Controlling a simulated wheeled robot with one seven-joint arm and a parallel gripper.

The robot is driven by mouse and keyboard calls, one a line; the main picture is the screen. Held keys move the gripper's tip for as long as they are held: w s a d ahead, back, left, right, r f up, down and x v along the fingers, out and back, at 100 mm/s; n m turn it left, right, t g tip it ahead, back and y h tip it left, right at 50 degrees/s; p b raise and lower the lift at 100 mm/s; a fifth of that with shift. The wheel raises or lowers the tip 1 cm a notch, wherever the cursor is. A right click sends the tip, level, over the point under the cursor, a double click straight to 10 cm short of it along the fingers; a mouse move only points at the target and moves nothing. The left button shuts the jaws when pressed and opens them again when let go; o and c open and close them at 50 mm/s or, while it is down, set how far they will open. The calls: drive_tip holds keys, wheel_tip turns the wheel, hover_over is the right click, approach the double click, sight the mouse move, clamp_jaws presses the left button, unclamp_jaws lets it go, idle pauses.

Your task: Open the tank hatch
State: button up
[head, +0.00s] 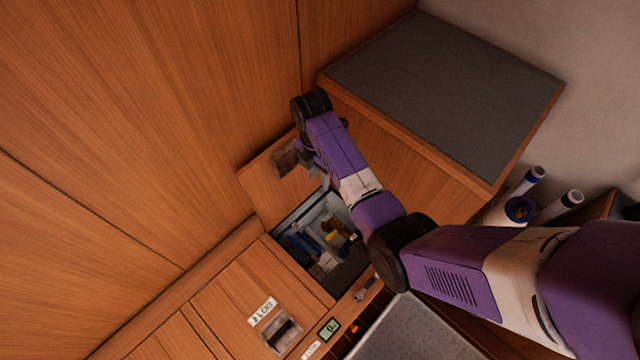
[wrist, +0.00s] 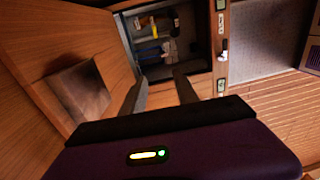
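A wooden hatch lid (head: 256,190) stands raised beside an open compartment (head: 342,274) in the head view. A dark recessed handle plate (head: 284,158) is set in the lid. In the wrist view the lid (wrist: 40,55) leans at the left, with its handle plate (wrist: 78,92) facing me. I cannot read a label on this lid. My gripper (wrist: 160,82) is open and empty, its two fingers apart over the compartment's near edge. The left finger is close to the lid; I cannot tell whether they touch. In the head view my wrist partly hides the gripper and lid.
Blue and yellow items (head: 330,232) lie inside the compartment. A shut hatch with a label and a metal handle (head: 283,332) is at lower left. A small green display (head: 329,329) and a latch (head: 364,289) sit along the edge. A grey-topped cabinet (head: 445,85) stands beyond my arm.

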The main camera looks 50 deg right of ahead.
wheel_tip(320, 180, down, 6)
drive_tip(key=shift+s, duration=0.25)
clamp_jaws()
idle(0.8)
idle(0.6)
unclamp_jaws()
wheel_tip(320, 180, up, 8)
drive_tip(key=shift+w, duration=0.3)
drive_tip(key=shift+f, duration=0.15)
